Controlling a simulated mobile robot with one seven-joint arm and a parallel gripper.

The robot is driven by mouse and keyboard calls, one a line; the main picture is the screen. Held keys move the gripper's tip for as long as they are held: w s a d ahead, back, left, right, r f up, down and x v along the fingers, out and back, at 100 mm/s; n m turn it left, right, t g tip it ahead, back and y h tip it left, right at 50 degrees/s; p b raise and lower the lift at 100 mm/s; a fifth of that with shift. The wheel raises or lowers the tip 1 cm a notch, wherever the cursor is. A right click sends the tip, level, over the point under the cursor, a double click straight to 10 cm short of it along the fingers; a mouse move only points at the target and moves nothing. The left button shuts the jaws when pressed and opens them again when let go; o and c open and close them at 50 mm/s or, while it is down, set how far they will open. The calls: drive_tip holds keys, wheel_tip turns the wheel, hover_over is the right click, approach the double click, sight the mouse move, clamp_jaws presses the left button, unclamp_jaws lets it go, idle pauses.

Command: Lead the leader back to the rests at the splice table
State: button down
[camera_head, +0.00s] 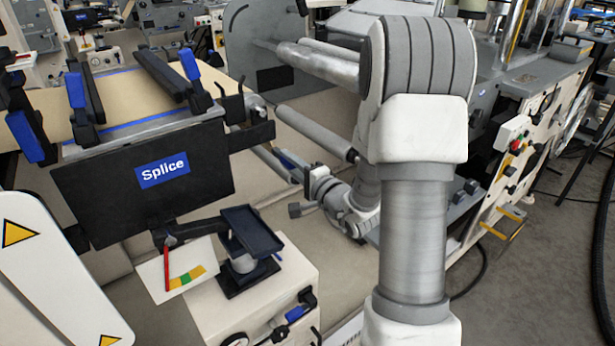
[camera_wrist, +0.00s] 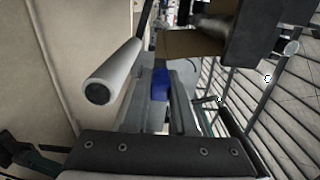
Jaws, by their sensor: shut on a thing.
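The splice table stands at the left, with its black front plate (camera_head: 145,175) marked Splice. Black hook-like rests (camera_head: 232,106) stick up at its right corner. My gripper (camera_head: 303,178) is to the right of and below these rests, beside the machine rollers, partly hidden by my own arm. In the wrist view its grey fingers (camera_wrist: 162,112) are closed around a blue piece, which looks like part of the leader (camera_wrist: 160,84). Brown kraft web (camera_wrist: 190,45) shows just beyond it. The leader's far end and the exact grip are hard to make out.
A grey roller (camera_head: 315,132) sits just above my gripper, and it is close at the left in the wrist view (camera_wrist: 113,74). A small black tray (camera_head: 250,230) on a pale cabinet stands in front of the splice table. Machine frames crowd the right.

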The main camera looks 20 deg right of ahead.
wheel_tip(320, 180, up, 22)
drive_tip(key=p, duration=1)
idle(0.3)
drive_tip(key=shift+a+r, duration=0.1)
drive_tip(key=shift+a, duration=0.05)
drive_tip(key=shift+s+a+r+b, duration=0.2)
drive_tip(key=shift+a+b, duration=0.2)
drive_tip(key=shift+a, duration=0.45)
drive_tip(key=shift+s+a+r+b, duration=0.2)
drive_tip(key=shift+a+b, duration=0.2)
drive_tip(key=shift+a, duration=0.45)
drive_tip(key=shift+s+a+r+b, duration=0.15)
drive_tip(key=shift+a+b, duration=0.25)
drive_tip(key=shift+a, duration=0.45)
drive_tip(key=shift+f, duration=0.1)
